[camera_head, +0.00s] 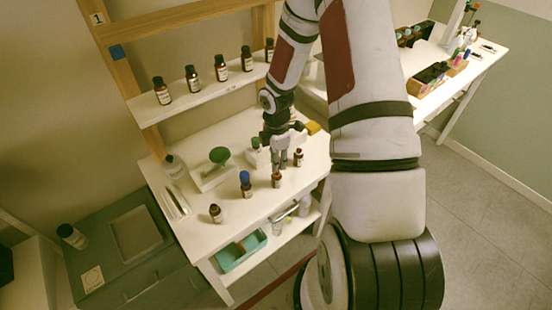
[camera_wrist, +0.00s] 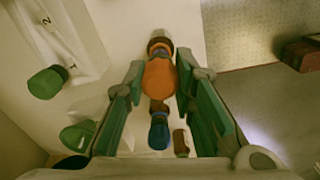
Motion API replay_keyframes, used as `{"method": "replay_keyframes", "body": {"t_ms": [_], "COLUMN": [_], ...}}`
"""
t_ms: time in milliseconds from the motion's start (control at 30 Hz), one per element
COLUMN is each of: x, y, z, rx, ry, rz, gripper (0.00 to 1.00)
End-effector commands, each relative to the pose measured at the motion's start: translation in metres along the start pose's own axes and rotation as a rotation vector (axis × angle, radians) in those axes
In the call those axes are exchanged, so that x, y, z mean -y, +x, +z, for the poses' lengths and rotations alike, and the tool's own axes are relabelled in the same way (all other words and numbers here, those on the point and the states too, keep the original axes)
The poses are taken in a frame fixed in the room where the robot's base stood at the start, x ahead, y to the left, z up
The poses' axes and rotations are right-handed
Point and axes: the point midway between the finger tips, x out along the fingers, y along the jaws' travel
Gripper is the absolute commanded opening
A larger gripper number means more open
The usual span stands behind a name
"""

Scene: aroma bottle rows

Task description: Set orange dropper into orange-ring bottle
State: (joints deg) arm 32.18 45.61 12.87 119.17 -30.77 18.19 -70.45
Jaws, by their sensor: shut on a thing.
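The orange dropper (camera_wrist: 160,78) shows as a rounded orange bulb between the two green finger pads of my gripper (camera_wrist: 158,88) in the wrist view. My gripper is shut on it. In the head view my gripper (camera_head: 286,164) points down over the front right of the white table, just above a small brown bottle (camera_head: 277,181). Other brown bottles stand to its right (camera_head: 298,158) and at the front left (camera_head: 215,213). A blue-topped bottle (camera_head: 245,184) stands to its left.
A green-topped object (camera_head: 219,156) on a white holder (camera_head: 212,177) stands left of my gripper. A clear bottle (camera_head: 173,165) is at the table's back left. Several brown bottles line the shelf (camera_head: 200,101) above. A teal tray (camera_head: 241,252) sits on the lower shelf.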

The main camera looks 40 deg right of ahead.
Motion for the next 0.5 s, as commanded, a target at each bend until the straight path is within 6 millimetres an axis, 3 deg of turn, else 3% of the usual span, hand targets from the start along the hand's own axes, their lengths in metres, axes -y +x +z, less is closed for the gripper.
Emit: {"method": "replay_keyframes", "body": {"t_ms": [500], "x": [0.0], "y": [0.017], "z": [0.0], "rx": [0.0], "ry": [0.0], "rz": [-0.001], "gripper": [0.17]}}
